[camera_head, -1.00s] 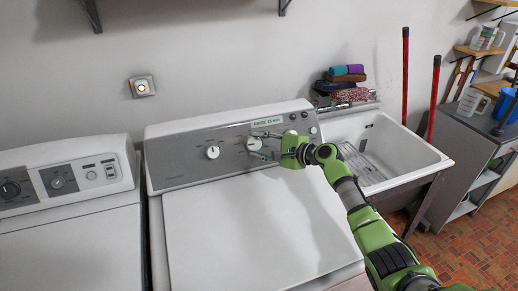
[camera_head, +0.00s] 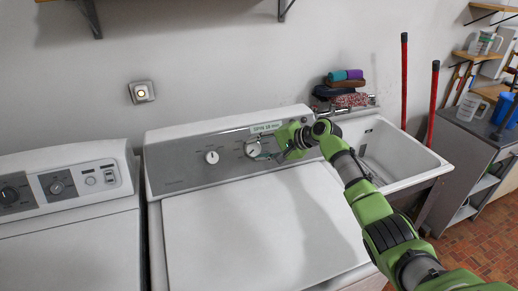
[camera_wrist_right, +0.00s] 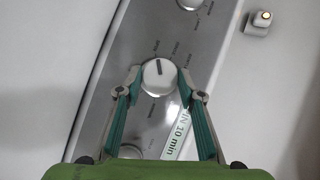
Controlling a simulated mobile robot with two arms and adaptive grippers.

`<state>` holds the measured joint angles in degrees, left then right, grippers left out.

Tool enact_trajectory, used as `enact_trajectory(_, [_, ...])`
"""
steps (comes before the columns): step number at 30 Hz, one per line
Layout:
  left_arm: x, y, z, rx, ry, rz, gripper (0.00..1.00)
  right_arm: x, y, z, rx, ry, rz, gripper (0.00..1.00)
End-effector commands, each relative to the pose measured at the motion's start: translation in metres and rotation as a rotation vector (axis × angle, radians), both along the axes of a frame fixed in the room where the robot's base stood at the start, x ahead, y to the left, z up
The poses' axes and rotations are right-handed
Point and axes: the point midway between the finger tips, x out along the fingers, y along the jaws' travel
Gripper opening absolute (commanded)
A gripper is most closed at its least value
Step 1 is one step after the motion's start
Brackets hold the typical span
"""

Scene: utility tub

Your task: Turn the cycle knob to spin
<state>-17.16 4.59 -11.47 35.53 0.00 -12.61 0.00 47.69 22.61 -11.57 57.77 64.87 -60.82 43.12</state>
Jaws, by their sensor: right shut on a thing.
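The washer's cycle knob (camera_head: 252,149) is a round white dial on the grey control panel (camera_head: 186,172); it also shows in the right wrist view (camera_wrist_right: 158,76), with its dark pointer mark toward the top of the picture. My right gripper (camera_head: 262,150) is at the knob, with one finger on each side of it, shut on it. In the right wrist view the fingertips (camera_wrist_right: 160,72) flank the knob. The display (camera_head: 266,128) above the knob appears to read "SPIN 10 min"; the wrist view shows "IN 10 min". My left gripper is not in view.
A second white knob (camera_head: 212,157) sits left of the gripped one. Another white machine (camera_head: 65,195) stands at the left. A utility tub (camera_head: 395,150) is at the right, with folded cloths (camera_head: 345,84) behind. The washer's lid (camera_head: 260,220) is clear.

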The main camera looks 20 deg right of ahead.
Motion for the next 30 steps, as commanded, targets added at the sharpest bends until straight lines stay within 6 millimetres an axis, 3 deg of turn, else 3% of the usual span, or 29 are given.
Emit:
enact_trajectory(11, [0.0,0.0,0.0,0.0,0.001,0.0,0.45,-0.001,0.001,-0.003,-0.008,0.004,0.006,0.14])
enact_trajectory(12, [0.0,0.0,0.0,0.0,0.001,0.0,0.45,-0.001,0.001,-0.003,-0.008,0.004,0.006,0.38])
enact_trajectory(14, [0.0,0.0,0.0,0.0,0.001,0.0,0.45,-0.001,0.001,-0.003,-0.008,0.004,0.006,0.52])
enact_trajectory(25, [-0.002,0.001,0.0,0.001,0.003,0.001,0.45,-0.001,-0.001,0.0,-0.005,0.001,0.004,0.52])
enact_trajectory(30, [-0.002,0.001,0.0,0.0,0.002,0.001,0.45,-0.011,-0.01,0.008,-0.006,-0.002,0.002,0.52])
